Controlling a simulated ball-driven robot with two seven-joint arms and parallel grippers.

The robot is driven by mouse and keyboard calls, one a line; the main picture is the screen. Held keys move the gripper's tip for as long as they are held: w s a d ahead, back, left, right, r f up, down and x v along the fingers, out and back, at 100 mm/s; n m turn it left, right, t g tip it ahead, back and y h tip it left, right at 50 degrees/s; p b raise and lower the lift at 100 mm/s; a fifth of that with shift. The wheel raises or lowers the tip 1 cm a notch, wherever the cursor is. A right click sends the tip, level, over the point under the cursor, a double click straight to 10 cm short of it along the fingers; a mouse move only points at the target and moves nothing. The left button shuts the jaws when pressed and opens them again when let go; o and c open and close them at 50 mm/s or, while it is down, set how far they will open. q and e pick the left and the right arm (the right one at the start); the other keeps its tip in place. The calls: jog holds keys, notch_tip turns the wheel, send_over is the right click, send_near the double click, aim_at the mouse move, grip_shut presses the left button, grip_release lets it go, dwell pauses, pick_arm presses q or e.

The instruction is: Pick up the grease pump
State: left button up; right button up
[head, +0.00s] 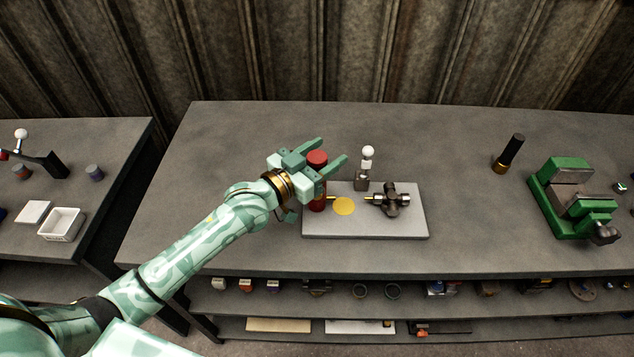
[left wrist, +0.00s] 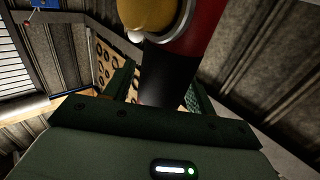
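A red upright cylinder, which I take to be the grease pump (head: 318,158), stands at the left end of a light grey plate (head: 365,228) on the workbench. My left gripper (head: 325,154) is at it, with its fingers spread and the red top showing between them. In the left wrist view, the pump (left wrist: 200,35) looms close, with a red body and a black part reaching down between the fingers. Whether either finger touches it cannot be told. The gripper hides part of its body in the head view. My right gripper is not in view.
On the plate are a yellow disc (head: 344,206) and a dark metal joint part (head: 392,199). A white-knobbed lever (head: 367,160) stands just behind. A black cylinder (head: 510,152) and a green vise (head: 572,196) are at right. The bench (head: 240,130) is clear behind the gripper.

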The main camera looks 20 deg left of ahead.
pick_arm(q)
jog(key=c, duration=1)
grip_shut()
jog(key=shift+r, duration=0.1)
